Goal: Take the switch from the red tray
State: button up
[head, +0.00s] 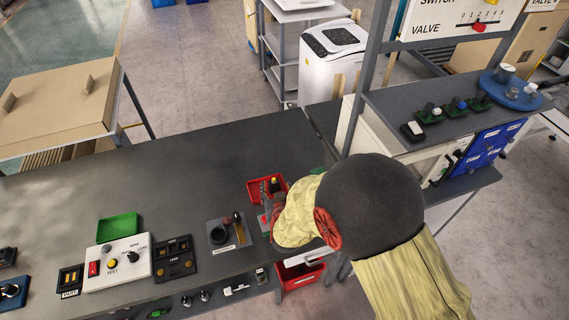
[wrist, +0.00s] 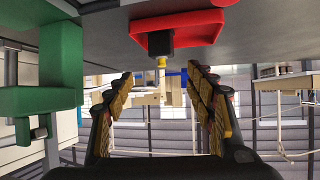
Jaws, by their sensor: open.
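The red tray (head: 254,191) lies on the dark bench, just beyond the end of my arm in the head view. The switch (head: 273,186), dark with a yellow top, stands in it. In the wrist view the scene is upside down: the red tray (wrist: 205,27) is at the top centre. The switch (wrist: 160,42) shows there as a black body with a yellow tip. My gripper (wrist: 160,76) is open and empty, its fingers on either side of the line to the switch. The switch is ahead of the fingertips and apart from them. My sleeved arm partly hides the gripper in the head view.
A green object (wrist: 45,75) stands close on the left in the wrist view. In the head view, a joystick panel (head: 229,232) lies left of my gripper, with a white test box (head: 118,262) and a green tray (head: 117,227) farther left. The bench behind is clear.

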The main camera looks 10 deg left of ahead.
aim_at(274, 179)
jog(key=shift+w+a+f, duration=0.2)
jog(key=shift+w+f, duration=0.2)
jog(key=shift+w, duration=0.2)
jog(key=b+x, duration=0.1)
jog(key=x, duration=0.2)
jog(key=b+x, duration=0.1)
jog(key=x, duration=0.2)
jog(key=shift+w+a+f, duration=0.15)
jog(key=shift+a, duration=0.15)
jog(key=shift+c, duration=1.4)
jog(key=c, duration=1)
jog(key=shift+c, duration=0.2)
